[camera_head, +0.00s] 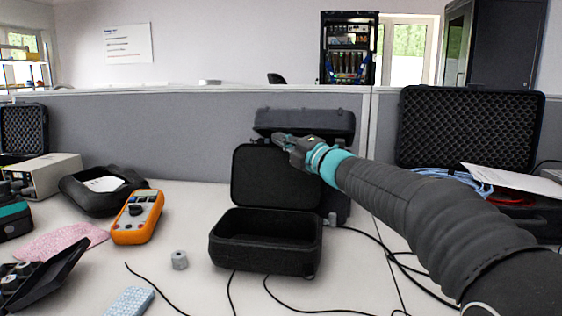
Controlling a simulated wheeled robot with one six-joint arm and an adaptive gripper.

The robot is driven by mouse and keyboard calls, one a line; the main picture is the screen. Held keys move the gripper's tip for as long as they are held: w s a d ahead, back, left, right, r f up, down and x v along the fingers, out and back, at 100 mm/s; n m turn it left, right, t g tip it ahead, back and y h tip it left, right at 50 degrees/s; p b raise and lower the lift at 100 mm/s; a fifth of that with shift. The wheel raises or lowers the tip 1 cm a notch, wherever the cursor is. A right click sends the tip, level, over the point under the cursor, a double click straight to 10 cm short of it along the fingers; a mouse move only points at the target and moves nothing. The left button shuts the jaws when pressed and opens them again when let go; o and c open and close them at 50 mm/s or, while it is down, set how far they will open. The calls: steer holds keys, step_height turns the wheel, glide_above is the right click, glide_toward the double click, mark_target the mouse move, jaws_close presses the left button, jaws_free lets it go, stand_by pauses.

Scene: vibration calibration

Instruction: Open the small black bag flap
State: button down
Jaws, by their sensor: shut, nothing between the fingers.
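The small black bag (266,261) stands on the table near the middle of the camera_head view. Its flap (274,182) is raised upright at the back, and the inside of the bag shows dark, with no contents that I can make out. My gripper (280,137) is shut and empty. It is at the top edge of the raised flap, pointing left; I cannot tell whether it touches the flap. My arm reaches in from the lower right and covers the flap's upper right corner.
Another black case (305,122) stands behind the flap, against the grey partition (180,140). Black cables cross the table in front. A large open case (470,128) stands right.

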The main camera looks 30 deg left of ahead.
steer(key=shift+w+a, duration=0.2)
steer(key=shift+w, duration=0.5)
